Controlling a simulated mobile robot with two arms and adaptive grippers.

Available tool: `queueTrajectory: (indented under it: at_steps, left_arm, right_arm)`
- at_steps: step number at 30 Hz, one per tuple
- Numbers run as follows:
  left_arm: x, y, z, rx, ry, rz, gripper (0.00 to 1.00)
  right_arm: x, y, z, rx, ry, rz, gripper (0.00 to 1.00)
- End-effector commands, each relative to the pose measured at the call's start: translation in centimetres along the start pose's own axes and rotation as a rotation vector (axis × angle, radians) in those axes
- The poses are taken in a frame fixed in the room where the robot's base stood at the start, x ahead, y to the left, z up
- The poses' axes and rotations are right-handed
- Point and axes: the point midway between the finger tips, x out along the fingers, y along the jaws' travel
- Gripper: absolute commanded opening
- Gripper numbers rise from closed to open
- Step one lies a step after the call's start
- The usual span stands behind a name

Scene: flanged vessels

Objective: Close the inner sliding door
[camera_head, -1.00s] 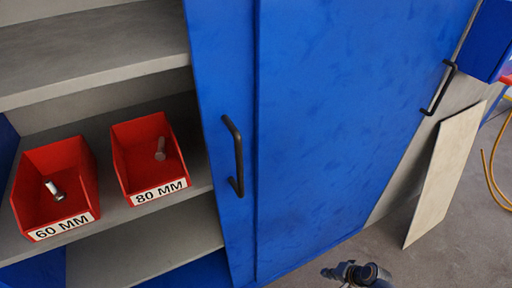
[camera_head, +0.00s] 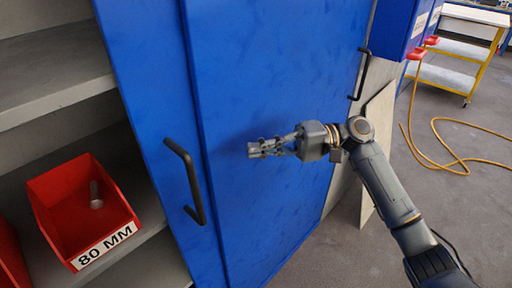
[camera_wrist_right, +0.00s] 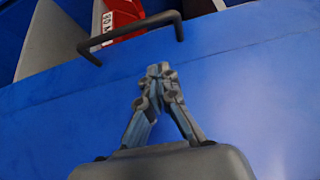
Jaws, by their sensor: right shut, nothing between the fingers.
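The blue inner sliding door (camera_head: 150,110) stands partly open, with the shelves showing to its left. Its black bar handle (camera_head: 187,182) is near its left side; the handle also shows at the top of the right wrist view (camera_wrist_right: 132,35). A second blue door panel (camera_head: 270,85) overlaps it on the right and has its own black handle (camera_head: 361,75). My right gripper (camera_head: 252,149) is shut and empty, in front of the second panel, to the right of the inner door's handle and apart from it. My left gripper is not in view.
Red bins stand on the shelf (camera_head: 50,75) at left; one is labelled 80 MM (camera_head: 80,205). A pale board (camera_head: 377,150) leans beside the cabinet. A yellow hose (camera_head: 455,165) lies on the floor (camera_head: 465,215), with a yellow-framed cart (camera_head: 450,75) behind it.

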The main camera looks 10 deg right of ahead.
Motion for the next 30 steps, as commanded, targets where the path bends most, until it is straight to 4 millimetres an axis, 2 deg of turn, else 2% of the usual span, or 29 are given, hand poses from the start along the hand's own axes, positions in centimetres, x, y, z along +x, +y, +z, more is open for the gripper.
queueTrajectory:
  at_steps: [1,6,10,12,19,30]
  left_arm:
    - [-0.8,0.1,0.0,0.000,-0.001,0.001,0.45]
    - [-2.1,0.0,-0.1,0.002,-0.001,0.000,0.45]
    - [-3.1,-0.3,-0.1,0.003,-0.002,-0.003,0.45]
    - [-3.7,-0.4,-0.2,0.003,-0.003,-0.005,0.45]
    - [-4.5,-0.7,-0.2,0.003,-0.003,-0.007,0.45]
    - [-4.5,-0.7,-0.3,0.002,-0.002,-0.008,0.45]
  right_arm:
    - [1.2,-0.5,0.1,0.001,-0.004,-0.003,0.00]
    - [5.0,-0.5,0.1,0.002,-0.002,-0.003,0.00]
    - [7.4,-0.4,0.2,0.001,-0.002,-0.002,0.00]
    - [8.1,-0.3,1.2,0.002,0.000,0.000,0.00]
    - [9.6,-0.1,2.6,0.002,0.003,-0.001,0.00]
    - [9.7,0.1,2.8,0.001,0.004,0.000,0.00]
